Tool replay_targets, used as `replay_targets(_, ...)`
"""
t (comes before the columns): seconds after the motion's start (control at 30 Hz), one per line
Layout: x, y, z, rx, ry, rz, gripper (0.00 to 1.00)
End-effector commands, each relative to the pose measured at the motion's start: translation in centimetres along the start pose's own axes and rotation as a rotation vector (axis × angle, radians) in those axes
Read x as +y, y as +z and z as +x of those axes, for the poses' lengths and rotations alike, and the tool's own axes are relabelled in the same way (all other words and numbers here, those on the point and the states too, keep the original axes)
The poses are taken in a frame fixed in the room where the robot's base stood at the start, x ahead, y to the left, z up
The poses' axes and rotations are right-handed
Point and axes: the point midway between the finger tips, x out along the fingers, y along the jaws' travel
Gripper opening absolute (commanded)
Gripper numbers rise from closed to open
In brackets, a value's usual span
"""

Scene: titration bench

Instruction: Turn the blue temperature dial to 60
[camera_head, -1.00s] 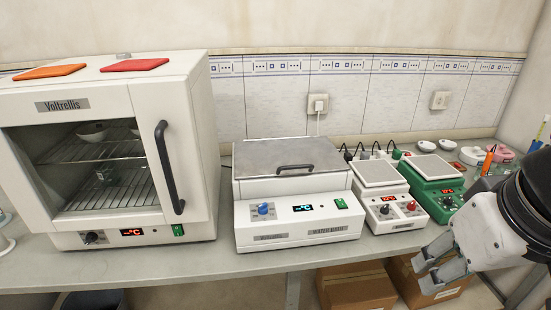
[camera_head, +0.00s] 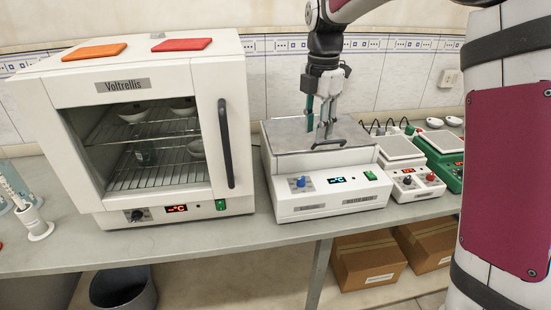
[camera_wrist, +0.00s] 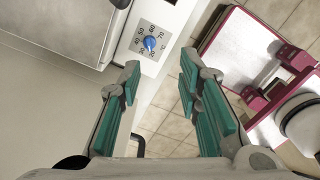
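The blue temperature dial (camera_head: 300,182) is on the front panel of the white water bath (camera_head: 325,203), left of its lit display (camera_head: 337,180). In the wrist view the blue dial (camera_wrist: 149,43) shows on a panel with a ring of printed numbers. I cannot tell surely which number it points to. My gripper (camera_head: 319,130) points down over the water bath's lid in the head view, above and behind the dial. In the wrist view my gripper (camera_wrist: 159,75) has its two green-padded fingers spread apart and nothing between them. The dial lies beyond the fingertips, untouched.
The grey lid (camera_head: 285,135) of the bath, with its dark handle, is below my gripper. A white oven (camera_head: 90,190) stands close at left. A hotplate (camera_head: 399,146) and a green device stand at right. Boxes (camera_head: 367,260) are under the bench.

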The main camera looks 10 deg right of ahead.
Motion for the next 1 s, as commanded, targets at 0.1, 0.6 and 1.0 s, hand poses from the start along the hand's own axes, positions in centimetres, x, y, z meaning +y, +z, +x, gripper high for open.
replay_targets(0.1, 1.2, 0.8, 1.2, 0.013, -0.014, -0.101, 0.32)
replay_targets(0.6, 1.3, 0.8, 7.4, 0.02, -0.022, -0.145, 0.32)
replay_targets(1.0, 1.3, 0.7, 14.1, 0.018, -0.018, -0.143, 0.32)
